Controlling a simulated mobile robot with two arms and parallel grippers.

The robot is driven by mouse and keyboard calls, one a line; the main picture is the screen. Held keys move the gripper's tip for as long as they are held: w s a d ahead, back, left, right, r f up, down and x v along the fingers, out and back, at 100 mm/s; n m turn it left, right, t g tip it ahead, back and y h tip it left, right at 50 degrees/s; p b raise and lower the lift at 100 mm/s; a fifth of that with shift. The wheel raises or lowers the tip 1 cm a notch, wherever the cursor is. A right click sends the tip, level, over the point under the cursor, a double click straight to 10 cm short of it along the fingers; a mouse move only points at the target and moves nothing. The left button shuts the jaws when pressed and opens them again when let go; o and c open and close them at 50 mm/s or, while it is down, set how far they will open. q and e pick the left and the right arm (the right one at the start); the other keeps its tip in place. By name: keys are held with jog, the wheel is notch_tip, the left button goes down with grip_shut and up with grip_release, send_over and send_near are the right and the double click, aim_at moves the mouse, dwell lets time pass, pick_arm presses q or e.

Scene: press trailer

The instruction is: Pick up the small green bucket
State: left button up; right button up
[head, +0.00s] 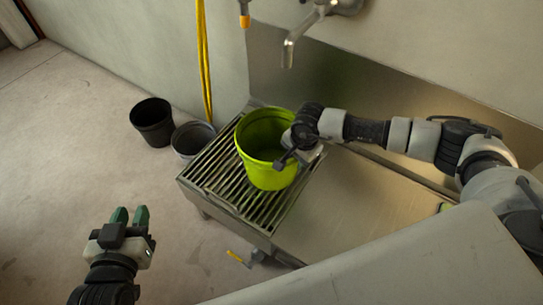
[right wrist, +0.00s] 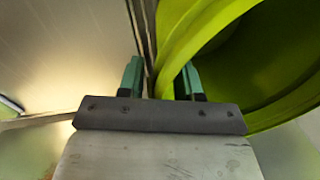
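The small green bucket (head: 267,177) stands upright on a slatted metal grate in the head view. Its rim and wall (right wrist: 190,28) fill the upper right of the right wrist view. My right gripper (head: 292,157) is at the bucket's right rim. In the right wrist view my right gripper (right wrist: 162,80) has its fingers apart, with the bucket's wall between them and a gap beside the left finger. My left gripper (head: 130,215) is over the floor at lower left, fingers apart and empty.
The grate (head: 222,182) is part of a low metal sink bench (head: 335,215). A black bucket (head: 152,122) and a grey bucket (head: 190,140) stand on the floor left of it. A tap (head: 290,50) and a yellow hose (head: 204,70) are at the wall.

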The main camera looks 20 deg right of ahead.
jog(key=shift+c, duration=0.4)
grip_shut()
jog(key=shift+r, duration=0.1)
